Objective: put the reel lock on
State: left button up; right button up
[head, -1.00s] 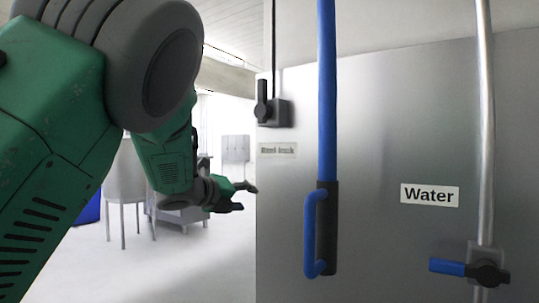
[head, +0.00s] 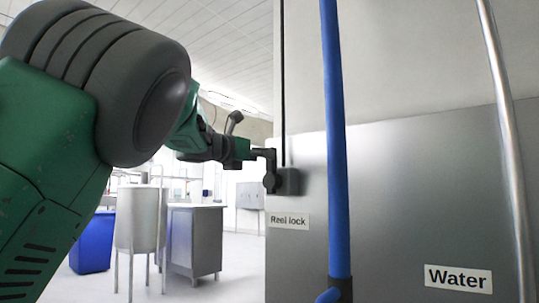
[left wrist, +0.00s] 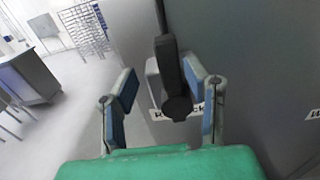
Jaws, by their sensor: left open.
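The reel lock is a small grey box (head: 289,181) on the metal panel, with a dark lever on its front, above the label "Reel lock" (head: 288,220). In the left wrist view the dark lever (left wrist: 170,75) stands upright from a round pivot at its lower end. My left gripper (head: 258,155) is open at the lever. In the left wrist view, its two blue-padded fingers (left wrist: 160,80) stand on either side of the lever. The right one is close to it; I cannot tell whether they touch. My right gripper is not in view.
A blue hose (head: 334,140) hangs just right of the lock, and a metal pipe (head: 507,140) runs further right. A "Water" label (head: 458,278) is low on the panel. A metal drum (head: 140,217), a blue bin (head: 92,243) and a cabinet (head: 195,238) stand behind left.

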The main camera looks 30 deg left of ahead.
aim_at(274, 170)
pick_arm(q)
jog(key=w, duration=0.1)
jog(key=w+d, duration=0.1)
jog(key=w+d+p, duration=0.1)
jog(key=w, duration=0.1)
jog(key=shift+r, duration=0.25)
jog(key=shift+a+f, duration=0.1)
jog(key=shift+a, duration=0.5)
jog(key=shift+c, duration=1.2)
jog(key=shift+a, duration=0.1)
grip_shut()
jog(key=shift+d, duration=0.4)
